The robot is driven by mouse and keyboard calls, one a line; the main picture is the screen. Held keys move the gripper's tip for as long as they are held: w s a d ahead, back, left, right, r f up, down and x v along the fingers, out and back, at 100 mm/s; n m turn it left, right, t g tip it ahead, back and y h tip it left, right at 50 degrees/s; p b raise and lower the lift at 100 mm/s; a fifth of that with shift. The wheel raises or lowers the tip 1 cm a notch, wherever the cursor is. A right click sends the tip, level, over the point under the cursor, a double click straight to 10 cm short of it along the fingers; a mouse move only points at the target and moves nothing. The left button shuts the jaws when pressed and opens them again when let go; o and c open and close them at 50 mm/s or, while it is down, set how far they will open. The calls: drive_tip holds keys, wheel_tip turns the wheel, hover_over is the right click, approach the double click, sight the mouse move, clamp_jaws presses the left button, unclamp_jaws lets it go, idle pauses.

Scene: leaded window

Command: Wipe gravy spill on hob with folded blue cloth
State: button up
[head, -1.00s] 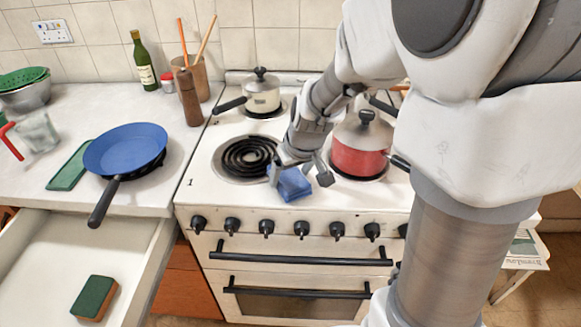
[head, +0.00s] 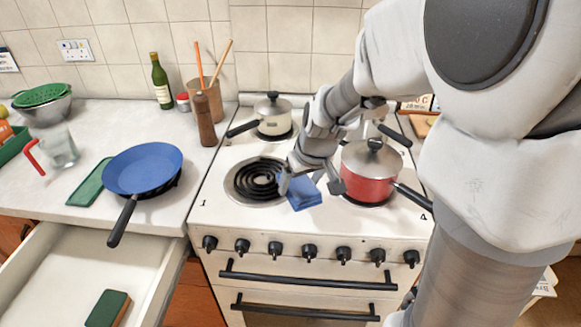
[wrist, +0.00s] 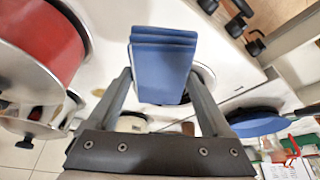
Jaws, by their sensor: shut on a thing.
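My gripper (head: 311,187) is over the front middle of the white hob (head: 236,222), shut on the folded blue cloth (head: 305,196). In the wrist view the cloth (wrist: 162,60) shows as a thick folded block between the two fingers. The cloth is between the front-left coil burner (head: 257,181) and the red saucepan (head: 366,187). I cannot tell whether it touches the hob surface. I see no gravy spill; the surface under the cloth and gripper is hidden.
The red saucepan with lid stands close right of my gripper, its handle pointing right. A cream saucepan (head: 273,121) is on the back-left burner. A blue frying pan (head: 144,168) sits on the left counter, above an open drawer (head: 85,275). The hob's front strip is clear.

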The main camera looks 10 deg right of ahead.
sight(297, 180)
drive_tip(key=shift+r, duration=0.25)
drive_tip(key=shift+r+p, duration=1)
drive_tip(key=shift+r, duration=0.55)
drive_tip(key=shift+s, duration=0.1)
